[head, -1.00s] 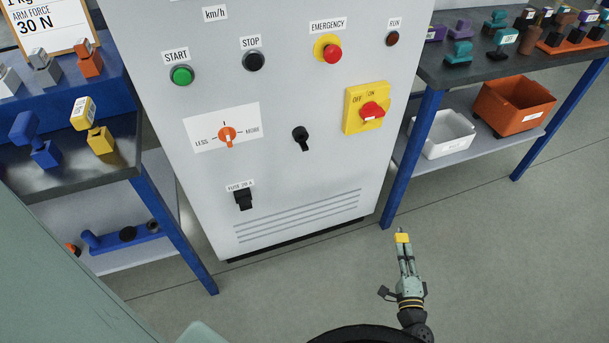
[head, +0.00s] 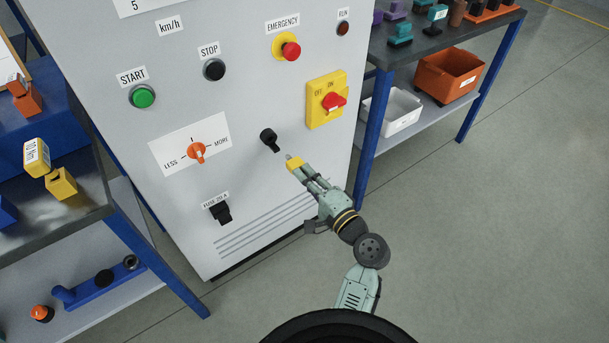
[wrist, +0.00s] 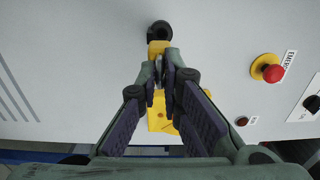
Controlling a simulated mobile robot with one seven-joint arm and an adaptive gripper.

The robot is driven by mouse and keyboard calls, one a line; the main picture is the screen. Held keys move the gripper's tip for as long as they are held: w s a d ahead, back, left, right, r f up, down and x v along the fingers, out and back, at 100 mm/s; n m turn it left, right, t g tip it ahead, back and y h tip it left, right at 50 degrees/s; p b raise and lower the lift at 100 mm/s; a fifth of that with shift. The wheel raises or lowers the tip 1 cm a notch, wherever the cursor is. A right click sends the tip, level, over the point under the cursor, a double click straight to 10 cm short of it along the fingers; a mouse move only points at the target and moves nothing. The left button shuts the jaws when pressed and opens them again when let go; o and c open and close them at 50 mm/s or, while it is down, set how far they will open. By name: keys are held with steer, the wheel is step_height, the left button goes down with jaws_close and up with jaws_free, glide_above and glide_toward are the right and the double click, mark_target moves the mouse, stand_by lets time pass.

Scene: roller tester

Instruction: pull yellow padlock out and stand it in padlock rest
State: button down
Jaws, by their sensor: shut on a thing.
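My gripper (head: 296,170) is shut on a small yellow piece (head: 293,162) with a pale grey tip. I cannot tell whether this piece is the yellow padlock. It also shows between my fingers in the wrist view (wrist: 158,47), partly hidden by them. It is in front of the cabinet, close to a black knob (head: 269,139); I cannot tell whether they touch. On the left bench, a yellow block with a white label (head: 36,154) leans beside a yellow slotted block (head: 61,184). I cannot tell which thing is the padlock rest.
The grey cabinet (head: 240,110) carries a green START button (head: 142,96), a red EMERGENCY button (head: 290,51) and a red switch on a yellow plate (head: 326,100). The left bench (head: 80,215) and right bench (head: 470,38) flank it. The floor at right is clear.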

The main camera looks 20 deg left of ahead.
mark_target(291, 160)
steer(key=shift+a+r, duration=0.15)
steer(key=shift+r, duration=0.05)
steer(key=shift+s, duration=0.15)
steer(key=shift+w+a, duration=0.3)
steer(key=shift+a, duration=0.05)
steer(key=shift+p+x, duration=0.35)
steer(key=shift+x, duration=2.05)
steer(key=shift+w+a, duration=0.2)
steer(key=shift+x, duration=1.5)
steer(key=c, duration=1.7)
jaws_free()
